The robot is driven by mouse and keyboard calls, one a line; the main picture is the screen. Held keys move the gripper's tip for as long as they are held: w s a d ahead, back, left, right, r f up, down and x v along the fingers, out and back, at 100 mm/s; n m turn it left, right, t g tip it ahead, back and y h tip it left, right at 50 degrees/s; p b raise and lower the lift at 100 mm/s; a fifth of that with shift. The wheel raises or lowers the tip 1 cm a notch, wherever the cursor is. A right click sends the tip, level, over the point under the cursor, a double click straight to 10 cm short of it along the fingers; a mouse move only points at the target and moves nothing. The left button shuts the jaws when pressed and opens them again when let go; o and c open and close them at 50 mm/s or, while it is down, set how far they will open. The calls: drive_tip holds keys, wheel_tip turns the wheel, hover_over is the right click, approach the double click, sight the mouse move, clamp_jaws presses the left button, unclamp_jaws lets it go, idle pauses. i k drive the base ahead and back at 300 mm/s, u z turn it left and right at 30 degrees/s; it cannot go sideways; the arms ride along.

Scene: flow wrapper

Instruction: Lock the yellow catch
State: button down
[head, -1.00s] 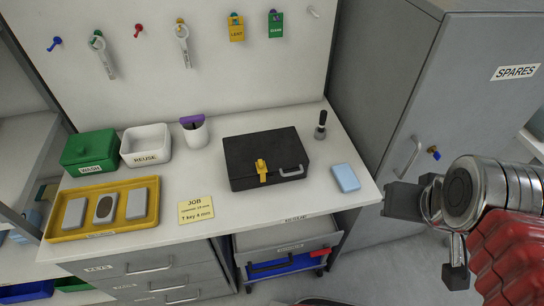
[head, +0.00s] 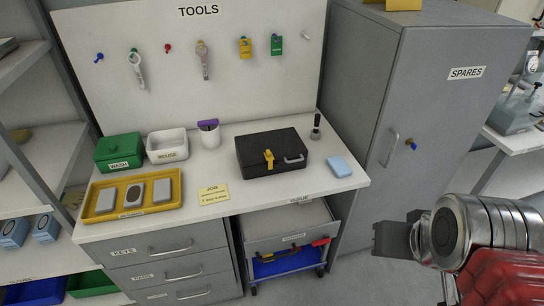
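The yellow catch (head: 268,159) sits at the front of a closed black case (head: 284,139) on the bench. It lies over the front top edge; whether it is locked is too small to tell. The case's grey handle (head: 295,159) is right of the catch. My gripper (head: 420,266) is at the lower right, well away from the case and beyond the bench's right end. Its fingers are apart with nothing seen between them; the nearer finger is partly cut off by the frame.
A blue block (head: 339,167) and a dark-handled upright tool (head: 316,127) stand right of the case. A yellow tray (head: 104,214), green box (head: 119,151) and white bin (head: 167,145) are left. A grey cabinet (head: 440,120) stands right.

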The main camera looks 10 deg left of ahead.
sight(269, 155)
drive_tip(key=z, duration=0.1)
drive_tip(key=k, duration=0.1)
drive_tip(key=u, duration=1.1)
drive_tip(key=i, duration=1)
drive_tip(key=z, duration=0.3)
drive_tip(key=k, duration=0.2)
drive_tip(key=z, duration=0.1)
